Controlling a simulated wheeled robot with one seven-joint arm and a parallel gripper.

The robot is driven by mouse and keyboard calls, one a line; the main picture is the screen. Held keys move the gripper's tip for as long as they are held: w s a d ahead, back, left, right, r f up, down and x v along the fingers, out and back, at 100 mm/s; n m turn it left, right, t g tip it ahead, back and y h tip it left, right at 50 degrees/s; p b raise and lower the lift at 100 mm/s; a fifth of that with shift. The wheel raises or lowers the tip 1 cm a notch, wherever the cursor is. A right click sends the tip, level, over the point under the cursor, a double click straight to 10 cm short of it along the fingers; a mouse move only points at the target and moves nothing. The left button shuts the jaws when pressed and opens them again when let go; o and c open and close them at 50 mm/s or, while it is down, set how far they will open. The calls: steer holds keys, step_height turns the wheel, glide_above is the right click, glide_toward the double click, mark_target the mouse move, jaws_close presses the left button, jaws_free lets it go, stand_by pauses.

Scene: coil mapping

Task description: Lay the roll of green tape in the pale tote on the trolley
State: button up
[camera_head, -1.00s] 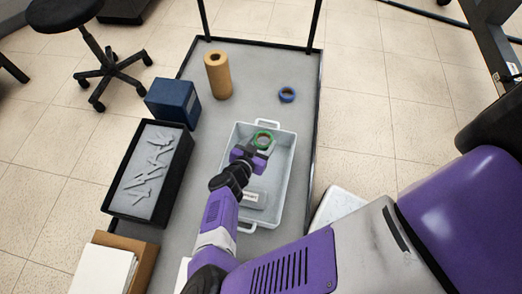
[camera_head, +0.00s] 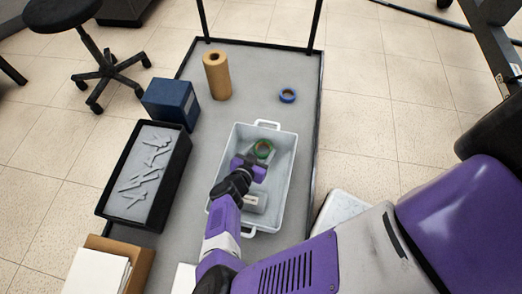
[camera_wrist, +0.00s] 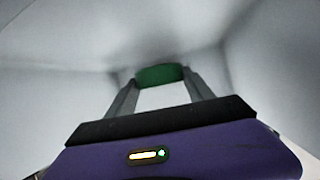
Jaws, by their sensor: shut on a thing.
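The roll of green tape (camera_head: 263,148) is inside the pale tote (camera_head: 285,180) on the grey trolley (camera_head: 245,75). My gripper (camera_head: 258,160) reaches down into the tote and is shut on the tape. In the wrist view the green tape (camera_wrist: 160,75) sits between the two fingertips, with pale tote walls around it. I cannot tell whether the tape touches the tote floor. A small grey-white object (camera_head: 256,202) also lies in the tote, partly hidden by my arm.
A blue tape roll (camera_head: 287,96), a brown paper roll (camera_head: 217,76) and a dark blue box (camera_head: 172,103) stand on the trolley beyond the tote. A black bin (camera_head: 118,215) with grey pieces is to the left. The trolley has a dark rim and uprights.

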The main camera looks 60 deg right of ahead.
steer(key=shift+f, duration=0.2)
steer(key=o, duration=1.4)
steer(key=shift+c, duration=0.2)
steer(key=shift+r, duration=0.1)
steer(key=shift+r+p, duration=0.3)
steer(key=shift+r, duration=0.05)
steer(key=p+v, duration=0.2)
steer(key=v, duration=0.5)
steer(key=shift+a+r+p, duration=0.2)
steer(key=shift+r+p, duration=0.15)
